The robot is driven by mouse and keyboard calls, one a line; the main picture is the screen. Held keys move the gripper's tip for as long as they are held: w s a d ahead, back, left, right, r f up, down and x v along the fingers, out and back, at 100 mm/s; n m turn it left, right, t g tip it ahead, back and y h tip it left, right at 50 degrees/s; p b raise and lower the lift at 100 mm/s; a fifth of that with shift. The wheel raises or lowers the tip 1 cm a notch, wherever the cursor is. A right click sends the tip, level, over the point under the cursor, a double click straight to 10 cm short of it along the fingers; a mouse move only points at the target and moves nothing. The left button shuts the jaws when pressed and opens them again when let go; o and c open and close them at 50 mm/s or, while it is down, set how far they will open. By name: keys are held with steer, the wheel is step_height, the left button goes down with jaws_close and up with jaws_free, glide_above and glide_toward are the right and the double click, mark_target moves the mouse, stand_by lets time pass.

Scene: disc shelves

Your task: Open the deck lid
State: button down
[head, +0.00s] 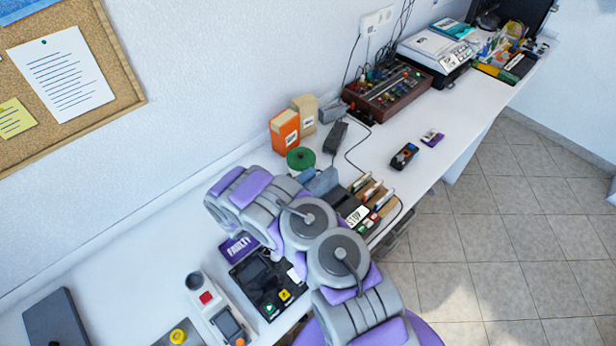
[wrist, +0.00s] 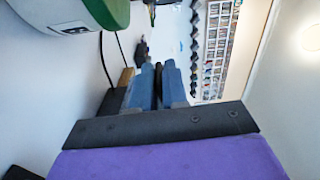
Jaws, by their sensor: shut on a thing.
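My gripper (wrist: 157,68) shows in the wrist view as two blue-grey fingers close together on a narrow dark part (wrist: 158,88). I cannot tell whether this part is the deck lid. In the head view my gripper (head: 319,183) is beyond my arm's joints, beside a dark box near the "STOP" label (head: 356,216). A black device (head: 262,272) with green and yellow buttons lies below my arm, partly hidden by it. I cannot tell for certain which device is the deck, and its lid is not clearly seen.
A green round object (head: 300,158), an orange box (head: 285,130) and a beige box (head: 305,108) stand near the wall. Upright discs or cases (head: 372,192) are right of my gripper. A control box (head: 388,92) stands farther back. Bare white table (head: 120,250) lies left.

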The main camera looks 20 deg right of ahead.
mark_target(314, 179)
steer(key=shift+s+f, duration=0.15)
steer(key=shift+f, duration=0.1)
steer(key=s+r+m, duration=0.1)
steer(key=s+d+r+m, duration=0.1)
steer(key=shift+m, duration=0.4)
stand_by(0.3)
steer(key=c, duration=1.4)
jaws_free()
steer(key=shift+o, duration=0.8)
steer(key=shift+r, duration=0.1)
steer(key=shift+w+a, duration=0.1)
steer(key=p+v, duration=0.3)
steer(key=v, duration=1.4)
steer(key=shift+a+p, duration=0.15)
steer(key=shift+p, duration=0.15)
